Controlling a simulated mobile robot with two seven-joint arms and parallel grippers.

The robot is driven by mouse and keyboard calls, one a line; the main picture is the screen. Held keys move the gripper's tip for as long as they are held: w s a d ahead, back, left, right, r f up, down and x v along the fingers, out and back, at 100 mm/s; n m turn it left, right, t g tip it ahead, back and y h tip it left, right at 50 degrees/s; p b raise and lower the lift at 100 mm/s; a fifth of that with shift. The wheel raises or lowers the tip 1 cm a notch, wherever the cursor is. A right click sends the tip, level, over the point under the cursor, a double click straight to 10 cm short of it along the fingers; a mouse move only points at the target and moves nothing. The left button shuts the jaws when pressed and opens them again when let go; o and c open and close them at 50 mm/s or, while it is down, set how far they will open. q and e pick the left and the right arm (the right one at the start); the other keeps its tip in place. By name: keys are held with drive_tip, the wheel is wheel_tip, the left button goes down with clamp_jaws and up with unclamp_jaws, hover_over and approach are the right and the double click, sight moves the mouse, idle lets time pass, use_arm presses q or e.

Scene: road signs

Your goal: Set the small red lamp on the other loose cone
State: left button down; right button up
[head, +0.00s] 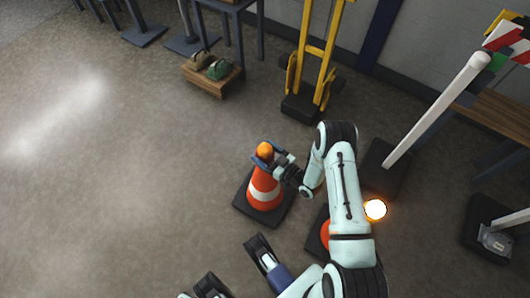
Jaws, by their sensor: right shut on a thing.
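A small orange lamp (265,150) is at the tip of an orange cone with a white band (264,192). The cone stands upright on a dark square base. My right gripper (266,155) is shut on the lamp, right at the cone's top; I cannot tell whether the lamp touches the cone. The lamp looks orange rather than red. A second orange cone (325,232) is mostly hidden behind my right arm. A bright glowing lamp (375,209) shows just right of that arm; what bears it is hidden. My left gripper (232,266) is low in the picture, its fingers apart and empty.
A white post (435,112) on a dark base leans across the right. A yellow hand truck (316,62) stands at the back. A wooden box (211,78) holds small items. The floor at left is clear.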

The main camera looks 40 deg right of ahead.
use_arm(q)
drive_tip(key=shift+f, duration=0.1)
use_arm(e)
drive_tip(key=shift+f, duration=0.15)
drive_tip(key=o, duration=1.1)
drive_tip(key=shift+o, duration=0.2)
use_arm(q)
drive_tip(key=w+r+t+p, duration=0.2)
drive_tip(key=w+r, duration=0.3)
drive_tip(key=shift+d+p, duration=0.4)
use_arm(e)
drive_tip(key=s+d, duration=0.2)
drive_tip(key=s, duration=1.1)
use_arm(q)
drive_tip(key=shift+w, duration=0.1)
